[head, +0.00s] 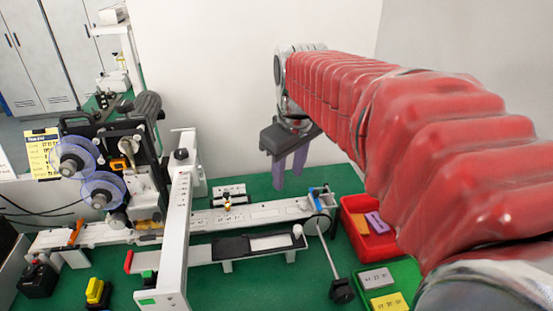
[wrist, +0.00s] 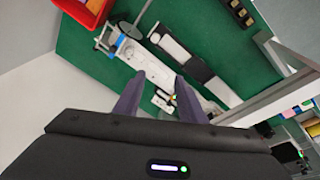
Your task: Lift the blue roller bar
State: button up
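A small blue bar (head: 312,191) shows at the right end of the long white conveyor (head: 260,212) in the head view; I take it for the blue roller bar, and its far details are too small to tell.
A red bin (head: 347,208) with coloured blocks and a green tray (head: 410,274) stand right of the conveyor. A white upright frame (head: 178,235) crosses it. A printer with clear reels (head: 100,188) stands left. Bare green table (head: 255,285) lies in front.

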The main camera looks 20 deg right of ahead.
jog(key=w+d+n+g, duration=0.1)
jog(key=w+d, duration=0.4)
jog(key=d, duration=0.2)
jog(key=n+g, duration=0.2)
send_over(316, 191)
notch_tip(316, 191, down, 3)
jog(key=shift+y, duration=0.3)
jog(key=shift+f, duration=0.2)
notch_tip(316, 191, down, 14)
jog(key=shift+r, duration=0.2)
grip_shut()
dwell(0.4)
